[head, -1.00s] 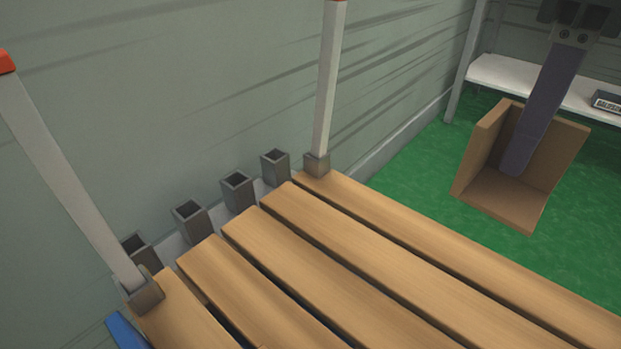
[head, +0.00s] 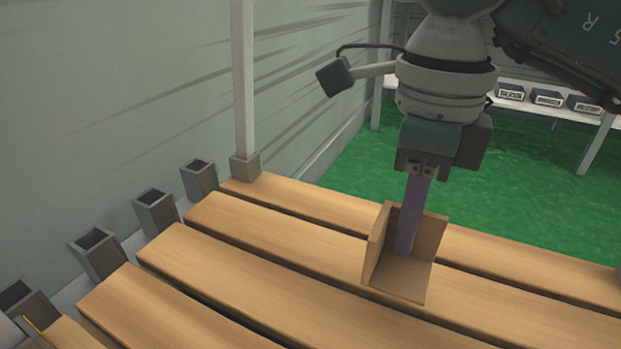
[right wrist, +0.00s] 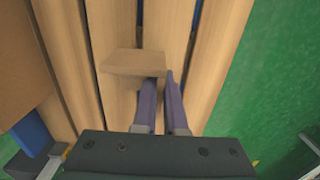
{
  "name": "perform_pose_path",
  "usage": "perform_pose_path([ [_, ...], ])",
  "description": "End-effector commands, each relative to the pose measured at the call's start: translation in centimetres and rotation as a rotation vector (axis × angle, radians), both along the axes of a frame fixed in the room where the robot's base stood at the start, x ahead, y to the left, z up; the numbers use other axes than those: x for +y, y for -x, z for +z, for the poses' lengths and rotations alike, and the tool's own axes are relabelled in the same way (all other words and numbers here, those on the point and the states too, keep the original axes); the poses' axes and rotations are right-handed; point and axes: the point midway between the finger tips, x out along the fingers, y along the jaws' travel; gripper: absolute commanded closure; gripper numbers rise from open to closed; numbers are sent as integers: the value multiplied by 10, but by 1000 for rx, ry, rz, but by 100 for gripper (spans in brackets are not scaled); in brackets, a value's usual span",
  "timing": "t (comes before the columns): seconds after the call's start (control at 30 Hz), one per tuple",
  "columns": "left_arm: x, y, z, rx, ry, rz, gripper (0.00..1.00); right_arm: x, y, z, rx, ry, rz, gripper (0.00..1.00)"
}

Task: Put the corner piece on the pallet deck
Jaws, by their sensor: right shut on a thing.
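The corner piece (head: 400,274) is a brown, cardboard-like piece with a base and upright walls. It is over the slats of the pallet deck (head: 280,240), near the deck's far right side. My right gripper (head: 404,243) points down with its purple fingers shut on one of the piece's walls. In the right wrist view, the piece (right wrist: 135,62) shows at the fingertips (right wrist: 160,82), above the wooden slats (right wrist: 115,20). I cannot tell whether its base touches the deck. My left gripper is not in view.
A grey post (head: 243,85) stands at the deck's far corner. Several hollow grey sockets (head: 155,212) line its left edge beside the wall. Green floor (head: 330,180) lies beyond, with a white shelf (head: 560,110) holding small dark boxes. The deck left of the piece is bare.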

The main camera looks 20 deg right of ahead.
Motion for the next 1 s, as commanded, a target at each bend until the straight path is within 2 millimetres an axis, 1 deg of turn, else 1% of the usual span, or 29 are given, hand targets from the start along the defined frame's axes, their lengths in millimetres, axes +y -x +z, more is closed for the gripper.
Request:
perform_pose_path([
  [0.1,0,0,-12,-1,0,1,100,0,1,-21,3,-1,0,100],
  [0.2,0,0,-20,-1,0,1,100,1,1,-37,3,-2,0,100],
  [0.27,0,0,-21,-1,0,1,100,0,0,-40,1,-2,-1,100],
  [0.47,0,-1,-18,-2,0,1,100,0,0,-38,0,0,0,100],
  [0.6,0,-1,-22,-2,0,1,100,0,0,-42,1,1,0,100],
  [0.63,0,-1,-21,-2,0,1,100,0,0,-42,1,0,0,90],
  [0.87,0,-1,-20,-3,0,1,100,0,0,-41,1,0,0,64],
  [0.9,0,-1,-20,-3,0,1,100,0,0,-41,1,0,0,61],
  [1.0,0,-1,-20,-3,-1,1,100,0,0,-41,1,0,0,61],
])
